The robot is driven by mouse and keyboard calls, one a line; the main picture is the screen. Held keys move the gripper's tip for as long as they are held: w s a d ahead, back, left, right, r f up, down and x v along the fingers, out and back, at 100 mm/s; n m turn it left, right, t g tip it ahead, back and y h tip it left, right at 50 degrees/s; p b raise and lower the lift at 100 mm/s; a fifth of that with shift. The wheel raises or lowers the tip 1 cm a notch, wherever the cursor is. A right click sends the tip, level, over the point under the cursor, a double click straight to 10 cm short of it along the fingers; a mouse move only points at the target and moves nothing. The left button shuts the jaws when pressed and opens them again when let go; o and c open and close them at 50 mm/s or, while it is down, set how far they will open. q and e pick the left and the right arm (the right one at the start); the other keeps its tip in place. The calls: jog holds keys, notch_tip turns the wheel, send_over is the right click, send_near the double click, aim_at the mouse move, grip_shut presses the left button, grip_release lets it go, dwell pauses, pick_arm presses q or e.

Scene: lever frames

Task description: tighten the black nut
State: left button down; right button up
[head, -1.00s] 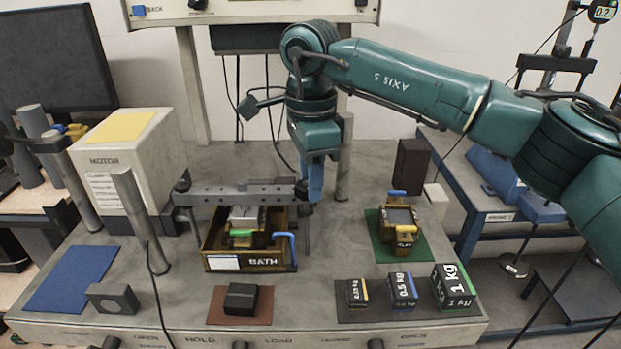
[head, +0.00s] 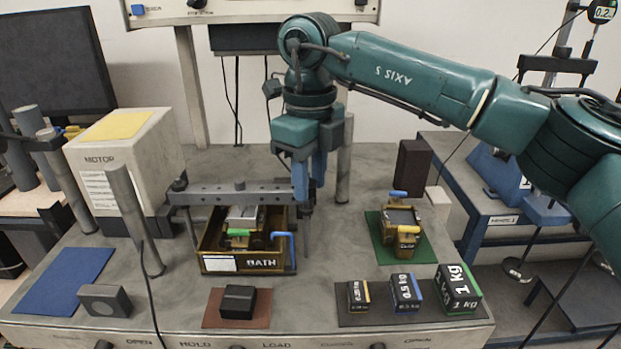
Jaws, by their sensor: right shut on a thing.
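My right gripper (head: 309,190) comes down from above at the right end of the grey lever beam (head: 215,196). Its two blue fingers point down, one on each side of a small dark piece, which looks like the black nut (head: 309,203). The fingers are shut on it and hide most of it. The beam runs level above the brown bath tray (head: 213,262). My left gripper is not in view.
Weights (head: 406,291) stand on a dark mat at the front right. A black block (head: 238,301) sits on a red mat at the front. A clamp-like device (head: 402,236) stands on a green mat. The motor box (head: 110,160) is at left. A blue mat (head: 63,280) is bare.

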jog(key=shift+m, duration=0.8)
jog(key=o, duration=1)
notch_tip(320, 180, up, 13)
jog(key=shift+r, duration=0.1)
